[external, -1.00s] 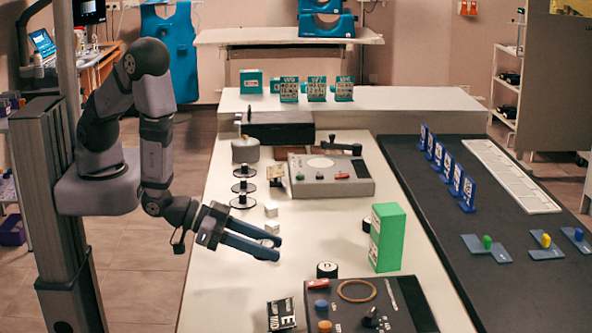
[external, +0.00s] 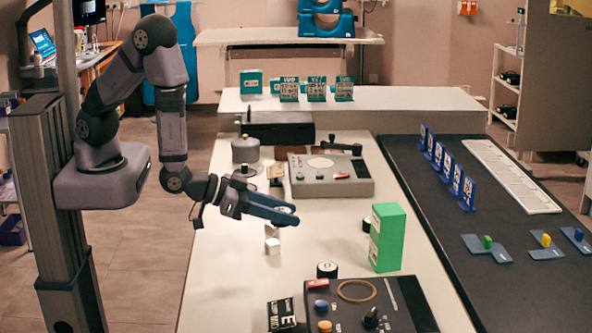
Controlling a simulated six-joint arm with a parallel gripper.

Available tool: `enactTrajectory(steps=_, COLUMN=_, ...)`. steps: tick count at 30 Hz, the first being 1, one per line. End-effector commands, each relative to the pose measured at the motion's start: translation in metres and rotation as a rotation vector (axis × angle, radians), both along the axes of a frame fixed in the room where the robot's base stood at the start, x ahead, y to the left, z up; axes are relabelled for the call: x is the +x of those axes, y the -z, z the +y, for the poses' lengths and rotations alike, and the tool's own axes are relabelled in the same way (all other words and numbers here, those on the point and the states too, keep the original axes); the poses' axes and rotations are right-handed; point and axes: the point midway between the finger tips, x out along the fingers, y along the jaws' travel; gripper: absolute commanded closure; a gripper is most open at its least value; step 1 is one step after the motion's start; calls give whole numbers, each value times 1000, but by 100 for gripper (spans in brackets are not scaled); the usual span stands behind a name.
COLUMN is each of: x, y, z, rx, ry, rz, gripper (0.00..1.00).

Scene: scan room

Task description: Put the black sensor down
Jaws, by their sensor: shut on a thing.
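My gripper (external: 293,214) is above the white table, left of the green box, with its blue fingers pointing right and slightly down. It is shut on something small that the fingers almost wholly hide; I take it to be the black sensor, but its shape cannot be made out. The fingers are apart from the table top (external: 235,285).
A green box (external: 387,238) is to the right, a black cylinder (external: 327,270) in front, and a grey device (external: 332,178) behind. The front left of the table is clear.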

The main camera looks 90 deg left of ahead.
Motion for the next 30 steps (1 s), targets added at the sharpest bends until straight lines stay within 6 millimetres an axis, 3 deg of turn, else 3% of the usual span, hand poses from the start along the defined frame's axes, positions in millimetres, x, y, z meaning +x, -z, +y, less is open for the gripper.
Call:
enactTrajectory(steps=1, x=18, y=-15, z=7, rx=-8, ry=-38, rz=-12, gripper=86)
enactTrajectory(steps=6, x=72, y=-50, z=30, rx=-10, ry=-167, rz=-12, gripper=86)
enactTrajectory(steps=16, x=162, y=-105, z=58, rx=-8, ry=-359, rz=-8, gripper=86)
enactTrajectory(steps=21, x=196, y=-129, z=51, rx=-8, ry=-380, rz=-6, gripper=86)
enactTrajectory(steps=30, x=236, y=-158, z=22, rx=-4, ry=-326, rz=-5, gripper=86)
